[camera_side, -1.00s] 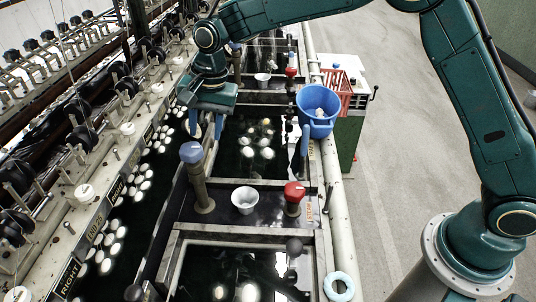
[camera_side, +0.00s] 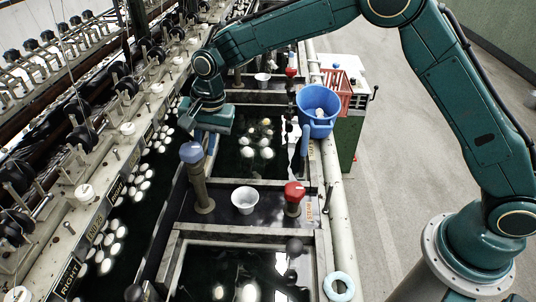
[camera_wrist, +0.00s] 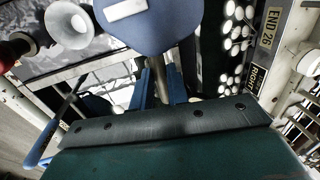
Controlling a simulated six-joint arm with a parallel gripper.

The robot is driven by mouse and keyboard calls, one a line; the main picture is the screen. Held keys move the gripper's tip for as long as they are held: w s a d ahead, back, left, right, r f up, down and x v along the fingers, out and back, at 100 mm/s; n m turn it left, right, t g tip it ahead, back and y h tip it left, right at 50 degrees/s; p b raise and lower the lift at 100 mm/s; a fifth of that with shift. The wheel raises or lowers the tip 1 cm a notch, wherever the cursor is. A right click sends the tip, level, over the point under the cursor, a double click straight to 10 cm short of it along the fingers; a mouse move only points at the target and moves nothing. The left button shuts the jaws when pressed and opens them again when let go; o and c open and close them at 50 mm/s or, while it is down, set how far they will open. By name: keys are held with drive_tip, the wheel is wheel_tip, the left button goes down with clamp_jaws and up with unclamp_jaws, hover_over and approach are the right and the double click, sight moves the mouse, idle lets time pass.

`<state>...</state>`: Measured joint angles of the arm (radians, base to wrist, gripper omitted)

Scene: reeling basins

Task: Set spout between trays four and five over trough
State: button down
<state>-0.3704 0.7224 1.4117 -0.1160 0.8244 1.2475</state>
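A grey upright pipe with a blue round cap (camera_side: 191,152) stands on the deck beside the long trough (camera_side: 155,195); it appears to be the spout, though its outlet is not clear. The trough holds dark water and several white cocoons. My gripper (camera_side: 200,122) is just beyond the blue cap in the side view, its fingers largely hidden. In the wrist view the blue cap (camera_wrist: 150,22) is close and large, and my gripper's two fingers (camera_wrist: 160,88) stand apart with the grey pipe seen between them. The cap hides their tips; contact cannot be told. Tray numbers are not readable.
A white funnel-like cup (camera_side: 245,200) and a red knob (camera_side: 294,191) stand right of the pipe. A blue bucket (camera_side: 318,108) hangs by the white rail. Basins (camera_side: 240,262) with dark water lie in front and behind. Reeling machinery lines the left.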

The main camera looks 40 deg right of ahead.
idle(0.4)
drive_tip(key=w+a+n+g, duration=0.2)
drive_tip(key=a+n, duration=0.6)
drive_tip(key=n, duration=0.5)
idle(0.5)
drive_tip(key=shift+w+r+n, duration=0.1)
drive_tip(key=shift+n, duration=0.2)
drive_tip(key=c, duration=1.4)
unclamp_jaws()
drive_tip(key=shift+o, duration=0.2)
drive_tip(key=shift+d, duration=0.2)
